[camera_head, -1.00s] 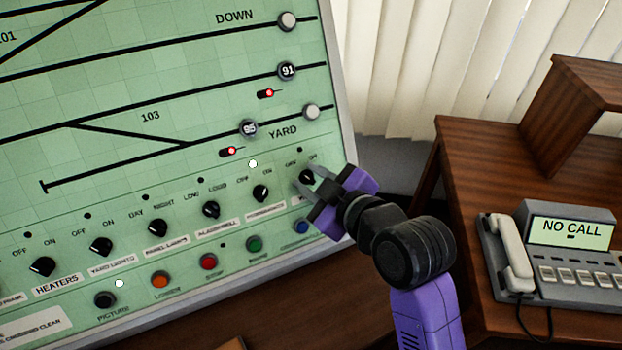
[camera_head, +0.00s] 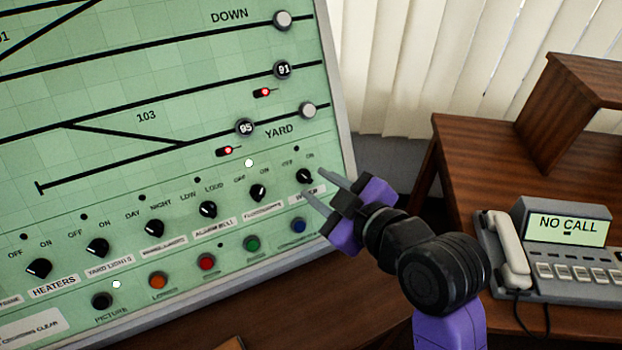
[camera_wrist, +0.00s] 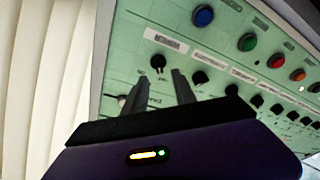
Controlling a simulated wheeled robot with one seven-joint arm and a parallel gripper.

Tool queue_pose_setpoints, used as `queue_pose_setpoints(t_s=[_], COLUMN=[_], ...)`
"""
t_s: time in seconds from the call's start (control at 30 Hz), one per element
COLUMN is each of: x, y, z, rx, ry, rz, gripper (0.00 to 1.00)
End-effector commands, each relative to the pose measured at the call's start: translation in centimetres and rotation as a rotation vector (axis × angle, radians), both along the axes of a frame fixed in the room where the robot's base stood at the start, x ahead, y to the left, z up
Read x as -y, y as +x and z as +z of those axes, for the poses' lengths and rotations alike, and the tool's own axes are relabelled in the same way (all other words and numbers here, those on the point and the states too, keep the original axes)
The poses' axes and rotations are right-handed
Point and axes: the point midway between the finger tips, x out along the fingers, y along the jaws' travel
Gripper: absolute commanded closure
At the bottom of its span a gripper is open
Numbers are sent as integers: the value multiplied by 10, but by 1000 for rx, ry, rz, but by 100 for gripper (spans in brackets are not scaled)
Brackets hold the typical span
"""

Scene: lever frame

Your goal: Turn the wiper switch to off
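The wiper switch (camera_head: 304,176) is the black knob at the right end of the knob row on the green panel, with OFF at its upper left and ON at its upper right. Its label below is partly covered by a finger. Its pointer direction is too small to tell. The small lamp (camera_head: 296,149) above it is dark. In the wrist view the knob (camera_wrist: 158,62) stands beyond the fingertips (camera_wrist: 163,76).
Similar knobs, such as the fluorescents knob (camera_head: 258,193), run leftward. Coloured push buttons, such as the blue button (camera_head: 298,225), lie below. The panel's grey frame (camera_head: 340,125) is close on the right. A wooden desk with a phone (camera_head: 555,250) stands further right.

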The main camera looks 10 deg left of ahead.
Motion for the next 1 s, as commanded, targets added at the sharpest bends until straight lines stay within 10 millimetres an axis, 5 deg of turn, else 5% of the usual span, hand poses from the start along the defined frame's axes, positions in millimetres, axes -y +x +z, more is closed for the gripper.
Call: queue_pose_setpoints(t_s=[0.33,0.83,1.0], x=[19,19,24], y=[-23,-22,-10], z=[10,10,35], rx=[0,-6,31], ry=[0,8,127], rz=[0,-4,-75], gripper=[67,67,67])
